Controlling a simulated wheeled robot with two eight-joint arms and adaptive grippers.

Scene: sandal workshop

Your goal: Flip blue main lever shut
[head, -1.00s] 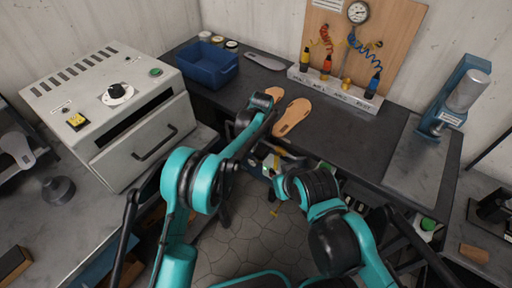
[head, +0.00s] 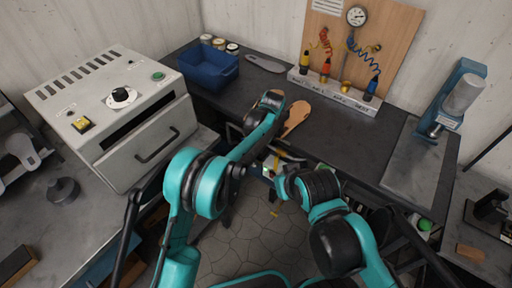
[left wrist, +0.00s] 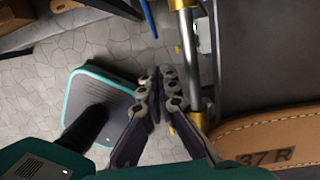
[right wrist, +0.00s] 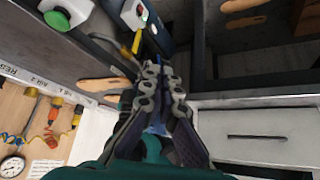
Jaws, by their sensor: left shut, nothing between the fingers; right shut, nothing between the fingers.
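A thin blue lever (left wrist: 150,18) shows at the top of the left wrist view, left of a silver pipe (left wrist: 189,60) with brass-coloured fittings. The lever lies at a slight slant, roughly along the pipe; its root is not clear. My left gripper (left wrist: 158,82) is shut and empty, its tips below the lever in the picture and just left of the pipe. My right gripper (right wrist: 164,80) is shut and empty below the workbench edge, near a small yellow part (right wrist: 137,42). In the head view my arms largely hide this area.
The dark workbench (head: 330,145) carries a tan sole (head: 295,118), a blue bin (head: 208,68), an air manifold (head: 335,92) with coloured connectors, and a press (head: 455,100). A grey oven (head: 120,110) stands left. Open floor (head: 245,225) lies between.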

